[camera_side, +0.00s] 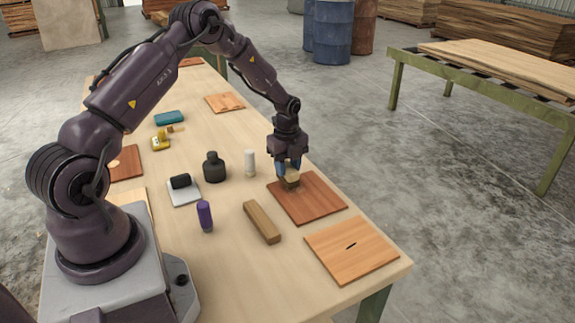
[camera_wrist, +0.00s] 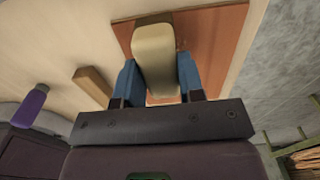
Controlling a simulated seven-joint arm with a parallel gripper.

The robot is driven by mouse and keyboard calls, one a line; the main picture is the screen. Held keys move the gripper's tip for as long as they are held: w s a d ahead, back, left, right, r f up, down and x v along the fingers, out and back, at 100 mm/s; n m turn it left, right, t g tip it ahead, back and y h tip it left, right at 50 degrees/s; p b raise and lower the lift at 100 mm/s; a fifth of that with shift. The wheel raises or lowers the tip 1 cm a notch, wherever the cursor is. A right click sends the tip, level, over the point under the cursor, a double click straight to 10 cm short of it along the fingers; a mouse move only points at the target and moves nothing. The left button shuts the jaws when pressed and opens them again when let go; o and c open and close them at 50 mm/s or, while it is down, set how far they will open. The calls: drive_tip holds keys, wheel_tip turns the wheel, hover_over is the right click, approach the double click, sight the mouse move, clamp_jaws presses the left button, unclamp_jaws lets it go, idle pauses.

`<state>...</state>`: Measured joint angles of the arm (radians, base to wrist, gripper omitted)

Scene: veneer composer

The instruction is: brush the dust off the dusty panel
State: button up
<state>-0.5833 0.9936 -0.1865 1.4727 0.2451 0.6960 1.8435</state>
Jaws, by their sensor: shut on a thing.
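My gripper (camera_side: 289,171) is shut on a brush with a pale cream body (camera_side: 292,179). The brush has a darker lower part and is at the left part of a reddish-brown panel (camera_side: 318,202). In the wrist view, the brush (camera_wrist: 154,48) sits between my blue fingers (camera_wrist: 158,78), with the panel (camera_wrist: 218,38) behind it. I cannot tell for sure whether the bristles touch the panel. No clear dust shows on the panel's visible part.
A lighter panel with a dark slit (camera_side: 342,261) lies at the near right corner. A wooden block (camera_side: 262,222), a purple cylinder (camera_side: 205,216), a white cylinder (camera_side: 250,163) and a dark bottle (camera_side: 214,168) stand or lie left of the brush. More panels lie farther back.

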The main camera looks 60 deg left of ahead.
drive_tip(key=shift+f, duration=0.55)
idle(0.6)
drive_tip(key=shift+d, duration=0.1)
drive_tip(key=shift+d+r, duration=0.1)
drive_tip(key=shift+d, duration=0.8)
drive_tip(key=shift+d+f, duration=0.2)
drive_tip(key=shift+d, duration=0.8)
drive_tip(key=shift+a+r, duration=0.1)
drive_tip(key=shift+a, duration=1.95)
drive_tip(key=shift+r, duration=0.1)
drive_tip(key=shift+r, duration=3.45)
